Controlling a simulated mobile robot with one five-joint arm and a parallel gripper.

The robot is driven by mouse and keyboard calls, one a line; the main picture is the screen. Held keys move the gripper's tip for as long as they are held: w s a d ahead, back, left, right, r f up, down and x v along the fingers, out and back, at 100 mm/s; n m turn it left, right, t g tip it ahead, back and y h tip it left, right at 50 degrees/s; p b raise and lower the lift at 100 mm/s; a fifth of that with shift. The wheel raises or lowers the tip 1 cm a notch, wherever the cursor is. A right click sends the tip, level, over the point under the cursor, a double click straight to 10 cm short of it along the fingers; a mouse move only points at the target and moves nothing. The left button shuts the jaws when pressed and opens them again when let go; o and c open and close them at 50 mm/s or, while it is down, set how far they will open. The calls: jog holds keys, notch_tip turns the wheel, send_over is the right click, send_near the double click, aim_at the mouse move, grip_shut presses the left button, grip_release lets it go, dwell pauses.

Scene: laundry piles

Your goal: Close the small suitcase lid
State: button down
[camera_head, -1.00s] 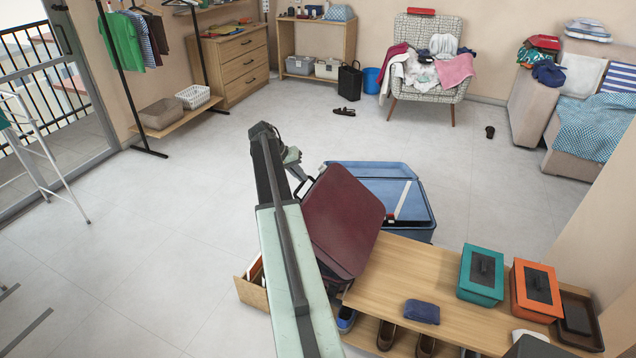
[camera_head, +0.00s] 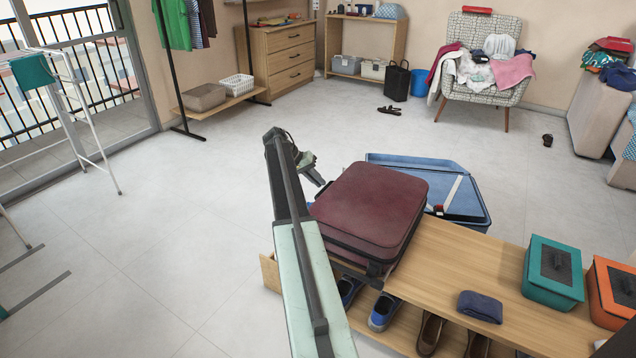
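The small suitcase (camera_head: 372,208) is dark red with dark trim and lies on the left end of the wooden bench. Its lid lies down over the base, nearly level, with a dark seam along the near side. Whether it is fully closed I cannot tell. My arm reaches up from the bottom along the suitcase's left side. My gripper (camera_head: 312,170) is beyond the suitcase's far left corner, apart from the lid as far as I can see. It is small and partly hidden by my arm, so its finger opening cannot be made out.
A blue open suitcase (camera_head: 470,208) stands behind the small one. The bench (camera_head: 478,262) also holds a folded navy cloth (camera_head: 480,306), a teal box (camera_head: 553,272) and an orange box (camera_head: 612,290). Shoes sit on its lower shelf.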

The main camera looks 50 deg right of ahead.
jog(key=shift+s+f, duration=0.35)
notch_tip(320, 180, up, 6)
jog(key=w+p, duration=0.2)
jog(key=p, duration=0.4)
jog(key=w+a, duration=0.5)
jog(key=w, duration=0.3)
jog(key=shift+a+r+p, duration=0.15)
jog(key=shift+r+p, duration=0.2)
